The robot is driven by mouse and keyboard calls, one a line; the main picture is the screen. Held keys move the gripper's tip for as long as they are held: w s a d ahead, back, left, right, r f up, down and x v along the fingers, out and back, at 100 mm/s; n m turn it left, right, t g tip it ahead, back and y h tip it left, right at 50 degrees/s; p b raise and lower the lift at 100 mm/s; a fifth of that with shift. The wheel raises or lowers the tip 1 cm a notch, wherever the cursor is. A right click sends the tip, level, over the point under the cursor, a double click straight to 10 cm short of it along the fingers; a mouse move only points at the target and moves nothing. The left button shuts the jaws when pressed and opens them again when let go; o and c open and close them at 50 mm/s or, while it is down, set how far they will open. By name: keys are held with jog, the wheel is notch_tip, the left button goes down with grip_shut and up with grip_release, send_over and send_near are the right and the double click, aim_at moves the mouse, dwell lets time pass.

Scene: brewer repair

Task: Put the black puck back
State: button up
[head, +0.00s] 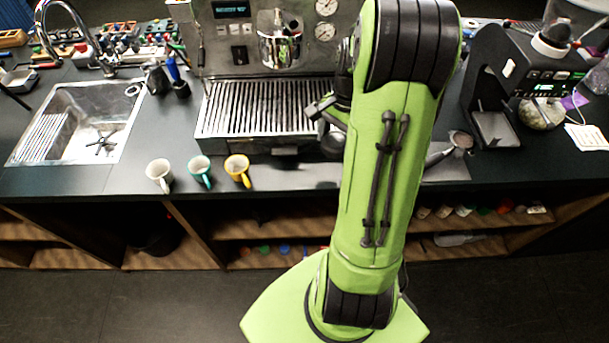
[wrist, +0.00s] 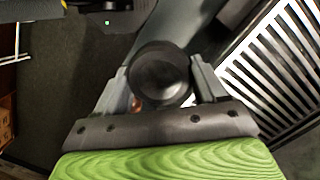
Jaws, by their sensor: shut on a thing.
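The black puck (wrist: 161,73) is a round, dark, smooth-topped piece. In the wrist view it sits between the two grey fingers of my gripper (wrist: 160,85), which is shut on it. In the head view my gripper (head: 325,112) is partly hidden behind my green arm, over the right part of the espresso machine's drip tray (head: 255,112). A dark round shape (head: 333,146) shows just below it at the tray's front edge; I cannot tell whether this is the puck. The slatted tray also shows at the right of the wrist view (wrist: 262,75).
White (head: 158,173), teal (head: 200,170) and yellow (head: 237,168) cups stand along the counter's front edge. A portafilter (head: 458,142) lies right of my arm, before the black grinder (head: 492,110). A sink (head: 80,120) is at left. The counter between sink and tray is mostly clear.

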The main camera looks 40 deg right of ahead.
aim_at(329, 174)
jog(key=shift+w+a+f, duration=0.1)
jog(key=shift+a+f, duration=0.2)
jog(key=shift+f, duration=0.05)
notch_tip(329, 174, down, 9)
jog(key=shift+d+f+b, duration=0.15)
jog(key=shift+b, duration=0.5)
jog(key=shift+f, duration=0.15)
jog(key=o, duration=1.4)
